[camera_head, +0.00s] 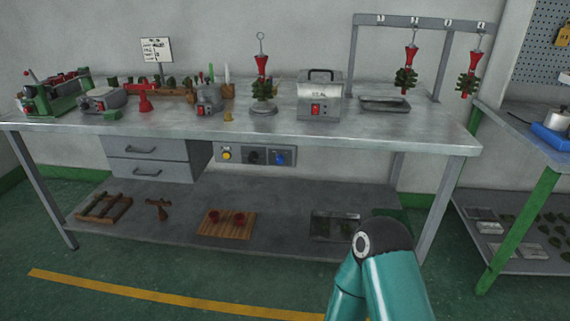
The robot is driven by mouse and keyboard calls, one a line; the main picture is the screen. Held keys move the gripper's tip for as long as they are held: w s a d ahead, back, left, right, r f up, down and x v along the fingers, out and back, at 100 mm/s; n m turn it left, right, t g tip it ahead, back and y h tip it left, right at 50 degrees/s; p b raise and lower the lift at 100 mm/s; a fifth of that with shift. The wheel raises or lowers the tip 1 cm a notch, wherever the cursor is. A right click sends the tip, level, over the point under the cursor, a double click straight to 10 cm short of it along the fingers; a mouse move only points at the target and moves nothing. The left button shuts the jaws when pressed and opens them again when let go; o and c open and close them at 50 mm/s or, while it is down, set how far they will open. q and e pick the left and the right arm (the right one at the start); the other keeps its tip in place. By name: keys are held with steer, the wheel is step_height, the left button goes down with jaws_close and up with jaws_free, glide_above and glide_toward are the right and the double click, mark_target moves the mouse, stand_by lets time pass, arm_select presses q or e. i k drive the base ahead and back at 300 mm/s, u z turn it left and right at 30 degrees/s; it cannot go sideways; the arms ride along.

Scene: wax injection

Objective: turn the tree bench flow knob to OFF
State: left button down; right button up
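A grey control panel (241,163) hangs under the front edge of the metal bench (350,138), to the right of the drawers. It carries a yellow round control (227,155) at its left, a dark round control (253,157) in the middle and a blue round control (280,158) at its right. I cannot tell from their labels which one is the flow knob, nor read any setting. Neither of my grippers is in view. Only a teal link of one of my arms shows at the bottom right, apart from the panel.
Two drawers (147,160) sit left of the panel. A lower shelf (275,200) holds a wooden board (226,222) and a tray (335,226). Wax trees hang from a rack (437,22) at the bench's right. Open floor lies in front.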

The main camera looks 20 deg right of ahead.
mark_target(279, 159)
steer(key=u, duration=0.05)
steer(key=i, duration=1)
steer(key=z, duration=0.05)
